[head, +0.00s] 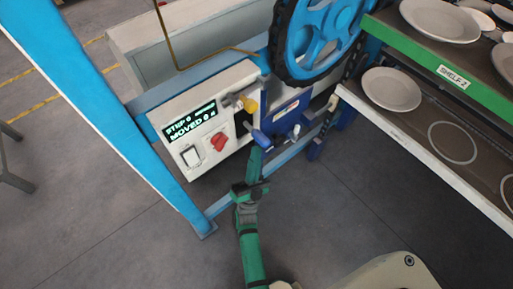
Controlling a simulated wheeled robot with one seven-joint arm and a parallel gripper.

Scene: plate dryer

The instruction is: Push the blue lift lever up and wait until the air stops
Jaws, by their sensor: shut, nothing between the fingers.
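A blue lever (262,138) with a rounded end sticks out to the left from a blue housing (287,121) beside the control box. My green arm reaches up from the bottom of the head view to this lever. My gripper (250,127) is small and dark at the arm's far end, close by the lever and partly hidden. It is shut with nothing in it. I cannot tell whether it touches the lever.
The white control box (207,122) has a lit display (190,122), a red knob (218,141), a white switch (191,156) and a yellow knob (249,105). A blue wheel (322,35) stands behind. Plate shelves (430,150) are at right, a blue post (105,115) at left.

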